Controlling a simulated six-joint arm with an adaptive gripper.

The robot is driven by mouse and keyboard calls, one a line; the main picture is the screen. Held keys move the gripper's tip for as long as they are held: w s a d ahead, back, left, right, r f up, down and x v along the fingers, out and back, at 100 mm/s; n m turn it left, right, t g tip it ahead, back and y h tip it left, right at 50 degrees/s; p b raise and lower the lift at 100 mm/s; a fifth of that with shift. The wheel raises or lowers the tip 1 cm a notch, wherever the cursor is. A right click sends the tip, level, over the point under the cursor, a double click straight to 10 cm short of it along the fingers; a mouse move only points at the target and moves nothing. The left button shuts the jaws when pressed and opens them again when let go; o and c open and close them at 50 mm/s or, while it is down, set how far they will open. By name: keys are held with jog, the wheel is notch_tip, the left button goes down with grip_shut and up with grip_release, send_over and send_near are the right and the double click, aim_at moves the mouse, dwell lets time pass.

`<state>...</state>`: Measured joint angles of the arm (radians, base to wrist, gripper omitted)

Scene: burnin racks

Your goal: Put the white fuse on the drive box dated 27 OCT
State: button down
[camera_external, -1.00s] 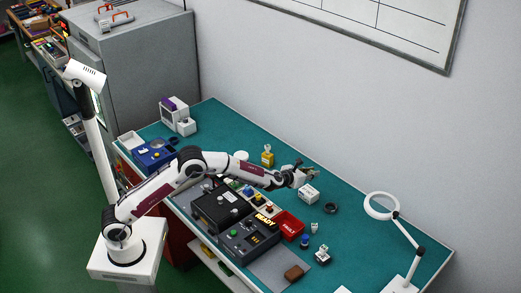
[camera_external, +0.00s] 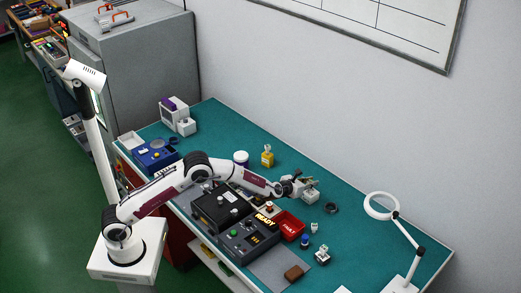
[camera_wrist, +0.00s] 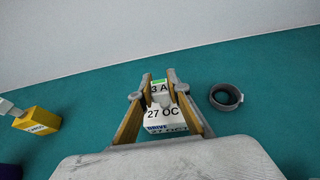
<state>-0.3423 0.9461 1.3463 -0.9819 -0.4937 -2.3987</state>
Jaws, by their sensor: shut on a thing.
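The white drive box (camera_wrist: 165,126) marked "DRIVE" and "27 OC…" sits on the teal bench, directly beneath my gripper in the wrist view. It also shows in the external view (camera_external: 311,197), partly covered by my gripper (camera_external: 305,182). In the wrist view my gripper (camera_wrist: 157,92) is shut on a white fuse (camera_wrist: 159,88) with a "3 A" mark and a green band. The fuse is over the box's top. Whether its lower end touches the box is hard to tell.
A dark ring (camera_wrist: 226,97) lies right of the box. A yellow box (camera_wrist: 37,120) with a pale piece on it stands left. In the external view, a red fault tray (camera_external: 291,226) and dark consoles lie nearer the front, and a ring lamp (camera_external: 381,206) stands to the right.

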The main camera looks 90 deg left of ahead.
jog(key=shift+f, duration=0.25)
jog(key=shift+f, duration=0.15)
jog(key=c, duration=1.9)
grip_release()
jog(key=shift+v, duration=6.05)
